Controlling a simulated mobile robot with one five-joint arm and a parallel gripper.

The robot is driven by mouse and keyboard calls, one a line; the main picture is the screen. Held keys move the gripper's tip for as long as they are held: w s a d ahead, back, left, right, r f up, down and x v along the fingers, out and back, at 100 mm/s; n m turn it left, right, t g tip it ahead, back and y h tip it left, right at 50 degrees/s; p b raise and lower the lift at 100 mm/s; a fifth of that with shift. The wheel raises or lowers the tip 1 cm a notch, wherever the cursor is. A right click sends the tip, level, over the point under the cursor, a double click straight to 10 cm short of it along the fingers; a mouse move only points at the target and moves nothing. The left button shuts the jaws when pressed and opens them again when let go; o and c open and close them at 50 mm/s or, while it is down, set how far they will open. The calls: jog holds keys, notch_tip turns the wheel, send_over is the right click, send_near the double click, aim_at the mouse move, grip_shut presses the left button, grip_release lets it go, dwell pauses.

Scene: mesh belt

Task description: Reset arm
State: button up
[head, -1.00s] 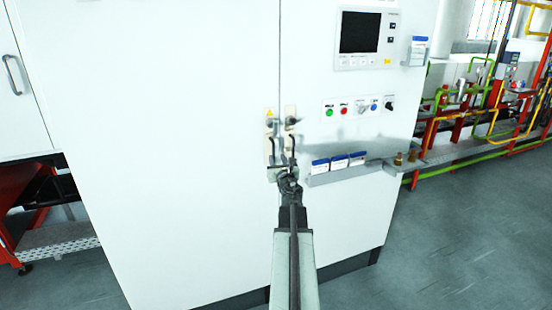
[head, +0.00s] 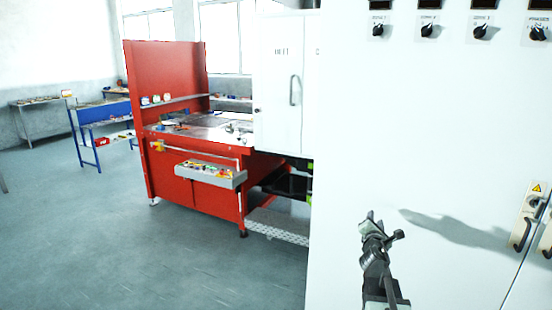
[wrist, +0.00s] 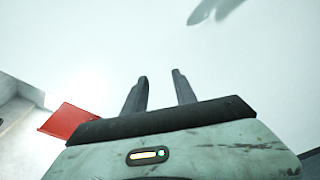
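My gripper (head: 376,222) is raised in front of the white cabinet (head: 440,130) in the head view, left of the latch handle (head: 526,222). It is clear of the handle. In the wrist view its two dark fingers (wrist: 160,77) stand apart with nothing between them, so it is open and empty. Pale cabinet surface fills most of the space beyond the fingers, with a shadow at the top. Most of my arm is hidden below the head view's edge.
A red workbench (head: 190,196) with a grey tray (head: 210,174) stands to the left, beside a white door with a handle (head: 295,90). Blue shelving (head: 90,130) stands farther back. Rotary knobs (head: 430,30) line the cabinet's top. The grey floor (head: 90,240) at left is clear.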

jog(key=s+a+f+m+g+y, duration=0.1)
jog(key=s+a+f+m+g, duration=0.3)
jog(key=a+f+m, duration=0.4)
jog(key=s+a+f+m+g+y, duration=0.2)
jog(key=s+a+f+m+g, duration=0.15)
jog(key=a+f, duration=0.4)
jog(key=s+a+f+m+g+y, duration=0.2)
jog(key=s+a+f+m+g, duration=0.1)
jog(key=s, duration=0.5)
jog(key=s+a+f+m+g+y, duration=0.2)
jog(key=s+a+f+m+g, duration=0.1)
jog(key=s+a+m+g, duration=0.2)
jog(key=s+a+m, duration=0.2)
jog(key=s+m, duration=0.1)
jog(key=shift+s+a+f, duration=0.15)
jog(key=shift+a+f, duration=0.05)
jog(key=shift+a, duration=0.1)
jog(key=shift+m, duration=0.25)
